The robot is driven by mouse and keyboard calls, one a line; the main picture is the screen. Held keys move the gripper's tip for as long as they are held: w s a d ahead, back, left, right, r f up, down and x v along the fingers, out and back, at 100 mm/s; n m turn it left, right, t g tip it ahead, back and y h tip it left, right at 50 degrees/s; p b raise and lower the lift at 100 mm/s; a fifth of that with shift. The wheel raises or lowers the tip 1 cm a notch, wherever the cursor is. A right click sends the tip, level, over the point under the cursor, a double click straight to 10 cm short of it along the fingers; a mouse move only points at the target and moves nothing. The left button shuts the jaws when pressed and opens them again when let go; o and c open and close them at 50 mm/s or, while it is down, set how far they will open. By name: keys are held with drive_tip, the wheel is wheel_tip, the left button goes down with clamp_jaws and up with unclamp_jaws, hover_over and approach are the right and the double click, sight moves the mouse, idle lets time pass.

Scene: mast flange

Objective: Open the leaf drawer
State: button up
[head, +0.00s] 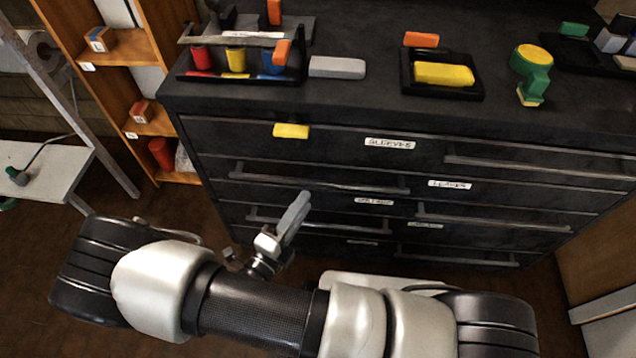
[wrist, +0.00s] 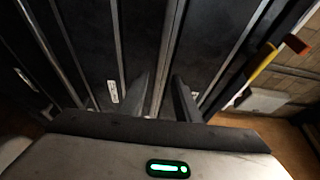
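The dark drawer cabinet (head: 330,150) fills the middle of the head view, its front carrying several labelled drawers with long bar handles. A white label (head: 449,184) on the second row seems to read "LEAVES", though the print is small. A bar handle (head: 320,178) lies to its left on the same row. My gripper (head: 296,208) is in front of the left half of the cabinet, by the lower-left handle (head: 318,220). In the wrist view my gripper (wrist: 162,85) has its two fingers apart. A bar-like strip runs up between them; I cannot tell whether they touch it.
The cabinet top holds a tool caddy (head: 240,62), a grey block (head: 337,67), a tray with a yellow block (head: 443,75) and a green-yellow item (head: 533,68). A wooden shelf (head: 130,50) stands left, beside a pale bench (head: 40,170). My arm crosses the foreground.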

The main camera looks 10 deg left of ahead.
sight(317, 185)
drive_tip(key=b+x, duration=0.1)
drive_tip(key=x, duration=0.7)
drive_tip(key=shift+w, duration=0.2)
clamp_jaws()
